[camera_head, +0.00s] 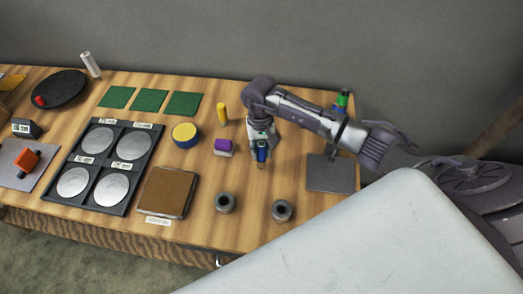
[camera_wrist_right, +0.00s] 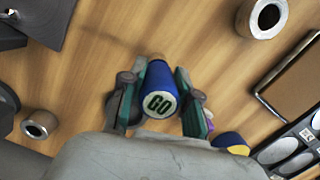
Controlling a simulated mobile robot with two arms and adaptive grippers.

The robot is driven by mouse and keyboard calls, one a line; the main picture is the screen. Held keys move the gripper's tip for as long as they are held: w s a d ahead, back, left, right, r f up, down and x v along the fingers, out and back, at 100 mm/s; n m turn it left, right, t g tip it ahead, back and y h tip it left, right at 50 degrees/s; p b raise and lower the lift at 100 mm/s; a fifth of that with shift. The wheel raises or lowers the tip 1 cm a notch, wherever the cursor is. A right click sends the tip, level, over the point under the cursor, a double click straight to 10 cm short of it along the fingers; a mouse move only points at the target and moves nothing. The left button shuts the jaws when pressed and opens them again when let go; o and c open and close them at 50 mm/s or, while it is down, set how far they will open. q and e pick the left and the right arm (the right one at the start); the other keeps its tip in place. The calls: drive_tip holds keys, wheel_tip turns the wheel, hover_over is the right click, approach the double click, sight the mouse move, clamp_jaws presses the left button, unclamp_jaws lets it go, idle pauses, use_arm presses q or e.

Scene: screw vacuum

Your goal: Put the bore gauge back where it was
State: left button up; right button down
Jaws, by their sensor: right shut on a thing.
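The bore gauge is a blue cylinder with a white end face marked GO. It shows in the right wrist view (camera_wrist_right: 158,85) and, partly hidden, in the head view (camera_head: 261,154). My right gripper (camera_head: 261,148) is shut on it, with a finger on each side in the wrist view. A tan tip shows at its lower end, over the table. I cannot tell whether that tip touches the wood. Two grey rings, a left one (camera_head: 225,203) and a right one (camera_head: 282,211), stand in front of it. My left gripper is not in view.
A grey mat (camera_head: 330,174) lies right of the gripper. A green-topped object (camera_head: 342,99) stands partly behind my right arm. To the left are a purple-and-white block (camera_head: 223,147), a yellow cylinder (camera_head: 222,114), a yellow-and-blue disc (camera_head: 185,135) and a brown pad (camera_head: 166,192).

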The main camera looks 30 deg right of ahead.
drive_tip(key=shift+f, duration=0.8)
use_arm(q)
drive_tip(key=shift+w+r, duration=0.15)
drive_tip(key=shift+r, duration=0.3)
use_arm(e)
drive_tip(key=shift+w+f, duration=0.1)
drive_tip(key=shift+f, duration=0.15)
drive_tip(key=c, duration=0.8)
unclamp_jaws()
drive_tip(key=shift+c, duration=0.2)
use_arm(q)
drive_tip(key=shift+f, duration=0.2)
